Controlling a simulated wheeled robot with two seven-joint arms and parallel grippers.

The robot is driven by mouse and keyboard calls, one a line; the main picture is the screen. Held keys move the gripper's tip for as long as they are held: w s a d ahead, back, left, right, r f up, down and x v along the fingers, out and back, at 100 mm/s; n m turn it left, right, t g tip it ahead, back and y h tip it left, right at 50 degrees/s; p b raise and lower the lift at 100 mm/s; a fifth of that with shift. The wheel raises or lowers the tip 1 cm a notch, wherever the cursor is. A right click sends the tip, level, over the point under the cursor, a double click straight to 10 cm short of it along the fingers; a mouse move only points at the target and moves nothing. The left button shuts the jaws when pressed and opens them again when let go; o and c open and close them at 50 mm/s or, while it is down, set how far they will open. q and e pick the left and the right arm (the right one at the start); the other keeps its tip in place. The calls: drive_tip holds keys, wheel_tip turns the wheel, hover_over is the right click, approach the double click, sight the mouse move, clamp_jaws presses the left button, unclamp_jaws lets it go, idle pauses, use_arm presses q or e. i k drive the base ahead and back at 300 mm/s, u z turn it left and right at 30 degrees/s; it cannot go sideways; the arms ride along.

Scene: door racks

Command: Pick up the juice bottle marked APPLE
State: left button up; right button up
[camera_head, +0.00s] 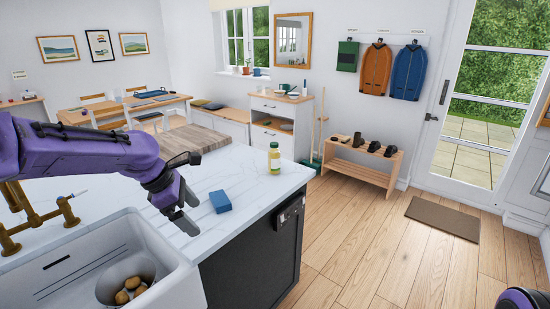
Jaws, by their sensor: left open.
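My left gripper (184,222) is open and empty, pointing down near the counter's front edge beside the sink. It is apart from the bottle, to its left and nearer to me. A small purple part at the bottom right belongs to my right arm, but its gripper is not in view.
A blue sponge (220,201) lies on the counter between my left gripper and the bottle. A wooden board (194,140) lies behind. The white sink (100,262) holds a bowl of potatoes (130,290), with a brass tap (38,218) at left.

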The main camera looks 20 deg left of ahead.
sight(274, 155)
drive_tip(key=i, duration=1.85)
